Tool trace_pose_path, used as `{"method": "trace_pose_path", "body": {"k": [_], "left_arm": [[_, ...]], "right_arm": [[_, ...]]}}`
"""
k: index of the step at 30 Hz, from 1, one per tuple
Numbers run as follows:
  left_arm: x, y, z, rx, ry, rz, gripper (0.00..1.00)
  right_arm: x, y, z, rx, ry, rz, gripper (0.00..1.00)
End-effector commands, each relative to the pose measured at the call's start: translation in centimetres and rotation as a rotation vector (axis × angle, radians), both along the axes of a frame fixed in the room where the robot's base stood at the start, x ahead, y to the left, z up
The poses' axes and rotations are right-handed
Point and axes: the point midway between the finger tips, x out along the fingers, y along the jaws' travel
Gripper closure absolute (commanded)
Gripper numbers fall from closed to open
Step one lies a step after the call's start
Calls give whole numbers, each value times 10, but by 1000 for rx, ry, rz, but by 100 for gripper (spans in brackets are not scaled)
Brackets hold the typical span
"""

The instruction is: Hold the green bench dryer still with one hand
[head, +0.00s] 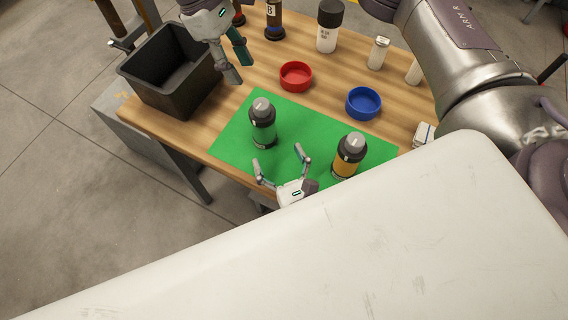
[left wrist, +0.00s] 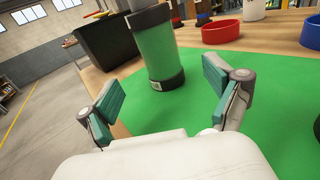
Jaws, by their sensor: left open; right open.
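The green bench dryer (head: 263,125), a cylinder with dark ends and a grey cap, stands upright on the green mat (head: 229,142). My left gripper (head: 280,165) is open and empty, low over the mat on the near side of the dryer. In the left wrist view the green dryer (left wrist: 157,52) stands ahead, between the open fingers (left wrist: 165,90) as seen but beyond their tips; its top is cut off. My right gripper (head: 240,68) is open and empty over the far left of the table, near the black bin, apart from the dryer.
A yellow-banded dryer (head: 348,158) stands to the right on the mat. A red dish (head: 296,76) and a blue dish (head: 363,103) sit behind. A black bin (head: 167,75) is at the left table edge. Bottles, including a white one (head: 328,30), stand at the back.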

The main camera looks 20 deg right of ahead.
Motion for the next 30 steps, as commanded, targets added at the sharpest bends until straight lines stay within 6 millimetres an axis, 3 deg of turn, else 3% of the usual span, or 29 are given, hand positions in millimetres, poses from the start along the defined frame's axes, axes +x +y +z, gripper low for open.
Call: {"method": "trace_pose_path", "body": {"k": [9, 15, 27, 30], "left_arm": [[62, -1, 1, 1, -3, 2, 10], [85, -2, 0, 0, -2, 0, 10], [92, -2, 0, -1, 0, 1, 10], [92, -2, 0, -1, 0, 1, 25]], "right_arm": [[0, 0, 0, 0, 0, 0, 58], [0, 0, 0, 0, 0, 0, 58], [0, 0, 0, 0, 0, 0, 58], [0, 0, 0, 0, 0, 0, 58]]}}
